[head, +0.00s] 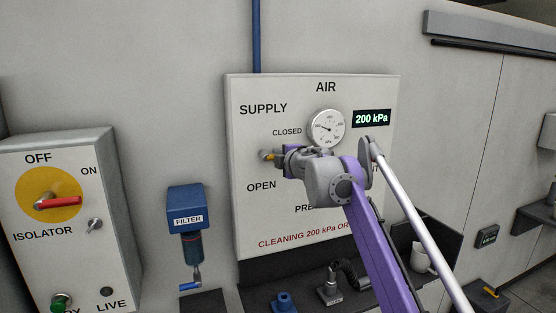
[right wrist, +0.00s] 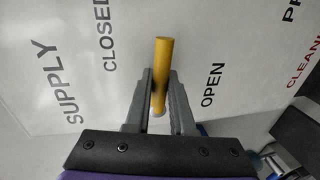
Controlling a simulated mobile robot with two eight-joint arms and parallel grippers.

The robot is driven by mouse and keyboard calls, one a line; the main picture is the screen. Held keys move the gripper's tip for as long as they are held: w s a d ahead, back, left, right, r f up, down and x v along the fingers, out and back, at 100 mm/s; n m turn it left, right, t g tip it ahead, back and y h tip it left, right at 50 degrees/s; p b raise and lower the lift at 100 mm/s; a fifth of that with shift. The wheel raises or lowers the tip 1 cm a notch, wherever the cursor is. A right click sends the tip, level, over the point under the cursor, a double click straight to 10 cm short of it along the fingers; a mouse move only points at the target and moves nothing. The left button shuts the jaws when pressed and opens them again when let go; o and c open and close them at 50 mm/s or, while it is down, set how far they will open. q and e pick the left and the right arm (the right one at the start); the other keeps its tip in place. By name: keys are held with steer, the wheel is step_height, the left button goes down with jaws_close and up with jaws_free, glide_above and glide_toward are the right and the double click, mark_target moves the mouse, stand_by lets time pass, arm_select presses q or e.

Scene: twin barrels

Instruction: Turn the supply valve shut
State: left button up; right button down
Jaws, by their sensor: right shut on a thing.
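The AIR panel (head: 245,220) is on the wall, with SUPPLY at its upper left. The yellow valve handle (head: 266,155) shows mostly as its tip, between the words CLOSED above and OPEN below. My right gripper (head: 282,157) is at the handle and hides the rest of it and the pivot. In the right wrist view, the two grey fingers of the gripper (right wrist: 160,83) are shut on the yellow handle (right wrist: 161,60), one on each side. The handle lies roughly level, between the two words. My left gripper is not in view.
A round gauge (head: 327,128) and a 200 kPa display (head: 372,118) are just above my right arm. An isolator box (head: 75,255) with a red handle (head: 58,203) and a blue filter (head: 187,205) are at the left. A ledge with a white mug (head: 420,258) is below.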

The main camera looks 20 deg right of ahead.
steer(key=shift+r+n, duration=0.1)
steer(key=shift+n, duration=0.2)
stand_by(0.4)
steer(key=c, duration=0.8)
jaws_free()
steer(key=shift+o, duration=0.2)
steer(key=s+r+b, duration=0.1)
steer(key=s+r, duration=0.1)
steer(key=s, duration=0.8)
steer(key=shift+s+d+b, duration=0.15)
steer(key=shift+s+b, duration=0.15)
steer(key=shift+b, duration=0.1)
